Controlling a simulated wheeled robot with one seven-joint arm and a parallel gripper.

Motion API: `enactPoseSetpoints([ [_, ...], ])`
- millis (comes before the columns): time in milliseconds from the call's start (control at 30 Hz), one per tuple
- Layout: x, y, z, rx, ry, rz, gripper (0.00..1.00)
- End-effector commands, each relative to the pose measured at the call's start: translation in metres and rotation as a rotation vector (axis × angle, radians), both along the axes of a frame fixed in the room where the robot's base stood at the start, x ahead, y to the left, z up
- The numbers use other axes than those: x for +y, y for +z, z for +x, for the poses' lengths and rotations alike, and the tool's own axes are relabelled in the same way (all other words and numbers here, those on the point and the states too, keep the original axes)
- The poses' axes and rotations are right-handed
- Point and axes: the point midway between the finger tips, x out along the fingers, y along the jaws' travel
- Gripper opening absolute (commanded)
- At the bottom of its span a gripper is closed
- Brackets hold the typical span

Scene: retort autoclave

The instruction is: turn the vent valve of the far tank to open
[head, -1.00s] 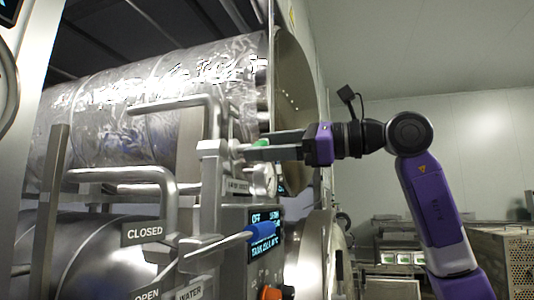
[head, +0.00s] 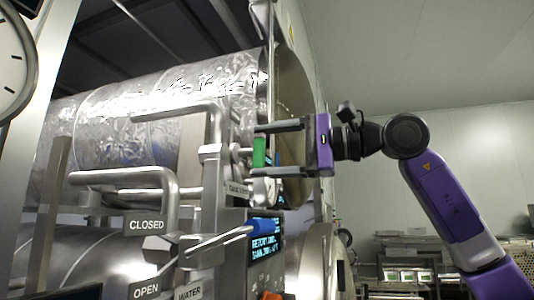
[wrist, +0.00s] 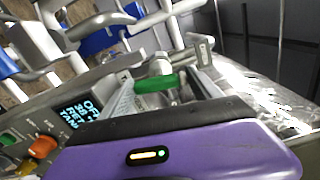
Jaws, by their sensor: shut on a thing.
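A green valve handle (head: 259,152) stands upright in the head view, beside the grey pipework in front of the far foil-wrapped tank (head: 160,105). My gripper (head: 257,150) reaches it from the right, one finger above and one below, shut on the handle. In the wrist view the green handle (wrist: 155,84) lies across between the two fingers of my gripper (wrist: 162,92). A small label plate (head: 237,188) below the handle is too small to read surely. The valve body is partly hidden by pipes and fingers.
A blue-handled lever (head: 258,228) sits below, near a CLOSED sign (head: 146,225) and an OPEN sign (head: 146,290). Bent grey pipes (head: 175,108) crowd the left; the right is freer.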

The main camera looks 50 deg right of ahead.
Motion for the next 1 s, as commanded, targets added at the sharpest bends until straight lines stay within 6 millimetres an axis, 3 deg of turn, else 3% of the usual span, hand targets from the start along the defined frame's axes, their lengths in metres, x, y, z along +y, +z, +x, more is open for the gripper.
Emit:
enactPoseSetpoints([
  [333, 0.0004, -0.0011, -0.0005, -0.046, 0.001, -0.129, 0.32],
  [867, 0.0008, -0.0015, -0.0004, -0.052, 0.001, -0.152, 0.32],
  [900, 0.0008, -0.0016, -0.0004, -0.052, 0.001, -0.152, 0.77],
  [1000, 0.0008, -0.0014, -0.0003, -0.053, 0.001, -0.151, 0.95],
])
